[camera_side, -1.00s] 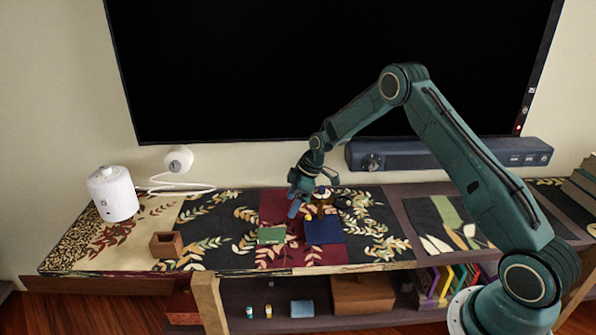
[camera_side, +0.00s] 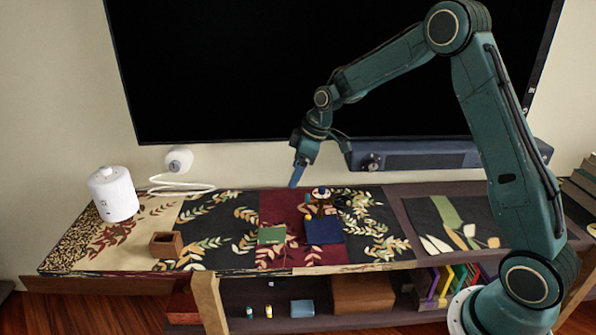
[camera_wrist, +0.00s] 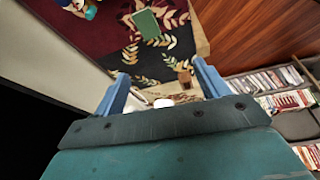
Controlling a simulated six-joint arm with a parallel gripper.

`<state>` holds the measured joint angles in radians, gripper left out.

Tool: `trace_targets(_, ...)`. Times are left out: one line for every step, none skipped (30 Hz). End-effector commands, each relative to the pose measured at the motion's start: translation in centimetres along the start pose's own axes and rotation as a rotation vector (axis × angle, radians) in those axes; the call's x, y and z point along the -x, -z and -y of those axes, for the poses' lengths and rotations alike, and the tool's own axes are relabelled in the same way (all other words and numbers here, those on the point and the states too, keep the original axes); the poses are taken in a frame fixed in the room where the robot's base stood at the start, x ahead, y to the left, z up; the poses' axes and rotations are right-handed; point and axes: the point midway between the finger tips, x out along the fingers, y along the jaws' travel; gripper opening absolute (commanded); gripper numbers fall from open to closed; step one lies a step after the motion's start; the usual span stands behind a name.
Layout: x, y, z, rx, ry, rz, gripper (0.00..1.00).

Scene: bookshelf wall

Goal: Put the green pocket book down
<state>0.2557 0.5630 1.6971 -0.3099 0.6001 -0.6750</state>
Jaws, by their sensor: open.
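The green pocket book (camera_side: 271,235) lies flat on the patterned cloth, on its dark red stripe near the front edge. It also shows in the wrist view (camera_wrist: 147,23), at the top and beyond my fingertips. My gripper (camera_side: 297,175) is raised above the cloth, behind the book and apart from it. In the wrist view its two blue fingers (camera_wrist: 160,80) stand wide apart with nothing between them.
A dark blue book (camera_side: 324,231) lies just right of the green one, with small items behind it. A wooden box (camera_side: 166,245) and a white cylinder (camera_side: 112,194) stand left. A soundbar (camera_side: 440,160) and a large screen (camera_side: 300,70) are behind.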

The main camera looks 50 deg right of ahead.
Motion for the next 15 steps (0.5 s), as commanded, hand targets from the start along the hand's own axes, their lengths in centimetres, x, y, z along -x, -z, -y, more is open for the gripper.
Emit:
trace_targets(1.6, 0.2, 0.8, -0.011, -0.012, 0.0, 0.74)
trace_targets(2.5, 0.2, 1.3, -0.021, -0.018, 0.0, 0.74)
trace_targets(3.5, 0.2, 1.9, -0.033, -0.025, 0.0, 0.74)
trace_targets(4.4, 0.2, 2.4, -0.043, -0.031, 0.0, 0.74)
trace_targets(5.1, 0.2, 2.9, -0.052, -0.036, 0.001, 0.74)
trace_targets(6.2, 0.1, 3.5, -0.067, -0.044, 0.002, 0.74)
trace_targets(6.9, 0.0, 4.0, -0.076, -0.05, 0.002, 0.74)
trace_targets(7.7, -0.1, 4.5, -0.086, -0.055, 0.001, 0.74)
trace_targets(8.6, -0.2, 5.2, -0.099, -0.062, 0.001, 0.74)
trace_targets(9.3, -0.4, 5.8, -0.11, -0.068, 0.001, 0.74)
trace_targets(10.1, -0.6, 6.3, -0.121, -0.074, 0.001, 0.74)
trace_targets(10.9, -0.8, 7.0, -0.135, -0.081, 0.0, 0.74)
trace_targets(11.6, -1.0, 7.5, -0.144, -0.086, -0.003, 0.74)
trace_targets(12.3, -1.2, 8.1, -0.154, -0.091, -0.003, 0.74)
trace_targets(13.1, -1.5, 8.8, -0.169, -0.099, -0.005, 0.74)
